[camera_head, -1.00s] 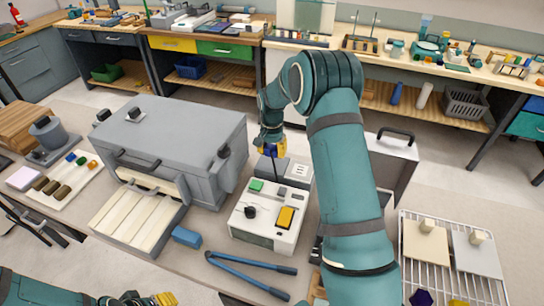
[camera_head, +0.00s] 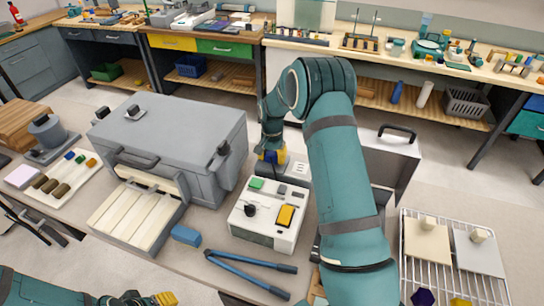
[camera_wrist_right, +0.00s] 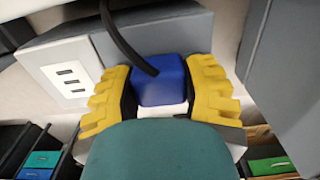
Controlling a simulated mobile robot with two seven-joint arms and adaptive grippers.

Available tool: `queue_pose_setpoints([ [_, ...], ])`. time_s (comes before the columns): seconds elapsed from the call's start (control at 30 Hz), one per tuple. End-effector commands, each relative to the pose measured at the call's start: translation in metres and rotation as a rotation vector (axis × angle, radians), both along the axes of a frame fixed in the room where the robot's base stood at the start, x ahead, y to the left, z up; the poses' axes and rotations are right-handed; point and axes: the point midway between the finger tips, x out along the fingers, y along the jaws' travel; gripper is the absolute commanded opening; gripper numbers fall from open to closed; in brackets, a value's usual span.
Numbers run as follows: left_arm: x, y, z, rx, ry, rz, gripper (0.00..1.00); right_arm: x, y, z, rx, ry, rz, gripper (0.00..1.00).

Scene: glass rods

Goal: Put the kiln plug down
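The kiln plug is a blue block with a black cable (camera_wrist_right: 160,80) in the right wrist view. It sits between the yellow fingers of my right gripper (camera_wrist_right: 160,92), whose dark pads are against its sides. In the head view my right gripper (camera_head: 270,157) points down beside the grey socket box (camera_head: 297,171), behind the white control box; the plug is small and mostly hidden there. The wrist view shows the box's white slotted panel (camera_wrist_right: 70,75) left of the plug. My left gripper (camera_head: 150,299) is partly cut off at the bottom edge.
The grey kiln (camera_head: 175,130) stands left of the control box (camera_head: 268,228), with its slatted door (camera_head: 138,215) open in front. Blue-handled tongs (camera_head: 250,268) and a blue block (camera_head: 186,235) lie nearby. A wire rack (camera_head: 408,265) with two plates is at right.

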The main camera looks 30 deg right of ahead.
Motion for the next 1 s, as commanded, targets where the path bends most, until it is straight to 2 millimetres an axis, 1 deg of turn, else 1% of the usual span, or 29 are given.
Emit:
queue_pose_setpoints([
  [0.03,0.000,0.000,0.000,0.000,0.000,0.000,0.47,0.000,0.000,0.001,0.000,0.000,0.000,0.62],
  [0.07,0.000,0.000,0.000,0.000,0.000,0.000,0.47,0.000,0.000,0.001,0.000,0.000,0.000,0.72],
  [0.1,0.000,0.000,0.000,0.000,0.000,0.000,0.47,0.000,0.000,0.001,0.000,0.000,0.000,0.74],
  [0.37,0.000,0.000,0.001,0.000,0.000,0.000,0.47,0.000,0.000,0.001,0.000,0.000,0.000,0.74],
  [0.47,0.000,0.000,0.004,-0.001,0.000,0.000,0.47,0.000,0.000,0.005,0.001,-0.001,0.000,0.74],
  [0.53,0.000,0.000,0.009,-0.001,0.000,0.000,0.47,0.000,0.000,0.011,0.001,-0.001,0.000,0.74],
  [0.6,0.000,0.001,0.014,-0.002,0.000,0.000,0.47,0.001,0.000,0.021,0.000,-0.004,0.000,0.74],
  [0.67,0.000,0.000,0.011,-0.002,-0.001,-0.001,0.47,0.001,0.000,0.031,-0.001,-0.006,0.000,0.74],
  [0.9,0.000,0.000,0.011,-0.002,0.000,0.000,0.47,0.001,0.000,0.084,-0.001,-0.006,0.000,0.74],
  [1.0,0.000,0.000,0.011,-0.002,0.000,0.000,0.47,0.000,0.000,0.102,0.000,-0.004,0.000,0.74],
])
